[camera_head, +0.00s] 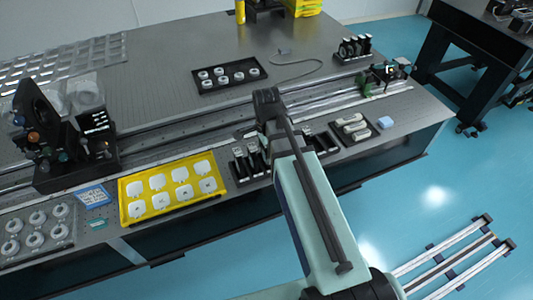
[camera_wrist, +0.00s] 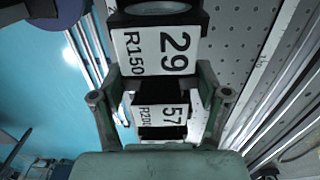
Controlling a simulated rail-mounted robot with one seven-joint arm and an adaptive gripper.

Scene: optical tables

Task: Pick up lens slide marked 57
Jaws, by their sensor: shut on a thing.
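The lens slide marked 57 (camera_wrist: 160,116) shows in the wrist view, a dark block with a white label reading 57 and R200. My gripper (camera_wrist: 160,90) has one finger on each side of it and is shut on it. A second slide, marked 29 and R150 (camera_wrist: 158,52), stands just beyond it, nearer the top of the picture, with part of a round lens above its label. In the head view my arm hides the gripper and the slide it holds; I cannot tell there whether the slide is raised.
Dark slides in a rack (camera_head: 248,160) stand left of my arm. A yellow tray (camera_head: 150,212) with several white pieces lies further left. A black tray (camera_head: 228,88) of round parts lies behind.

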